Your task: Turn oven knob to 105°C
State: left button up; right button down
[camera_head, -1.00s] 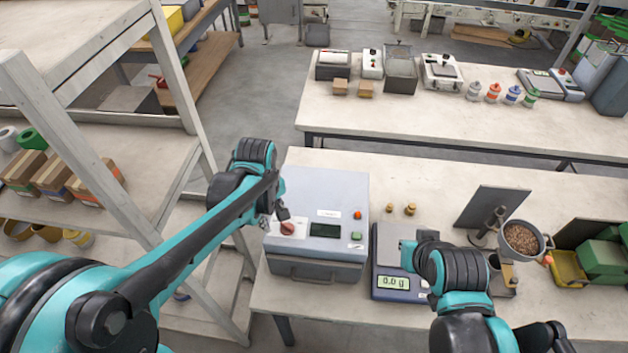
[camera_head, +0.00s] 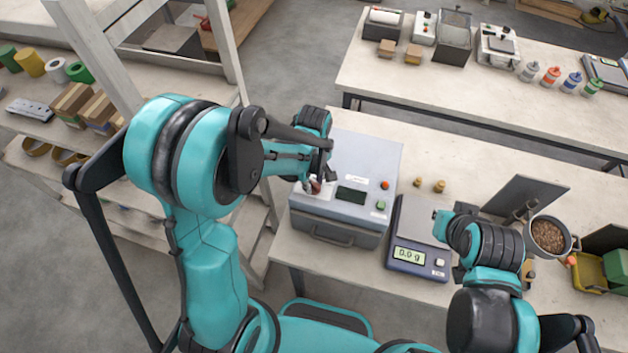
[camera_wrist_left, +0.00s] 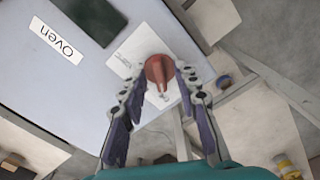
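The oven (camera_head: 365,150) is a light grey-blue box on the near bench, with a dark display and a front handle. Its red-brown knob (camera_wrist_left: 158,72) sits on a white label plate, and its pointer faces the bottom of the left wrist view. The knob also shows in the head view (camera_head: 314,187), partly covered. My left gripper (camera_wrist_left: 161,68) is open, with one fingertip close on each side of the knob; I cannot tell whether they touch it. The display and dial markings are unreadable. My right arm is over the bench by the scale, its fingers hidden.
A scale (camera_head: 418,255) reading 0.0 g stands right of the oven, with two brass weights (camera_head: 428,185) behind. A pan of pellets (camera_head: 548,236) and a yellow bin (camera_head: 590,270) are farther right. A shelf rack (camera_head: 205,150) stands to the left.

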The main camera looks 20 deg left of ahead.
pick_arm(q)
grip_shut()
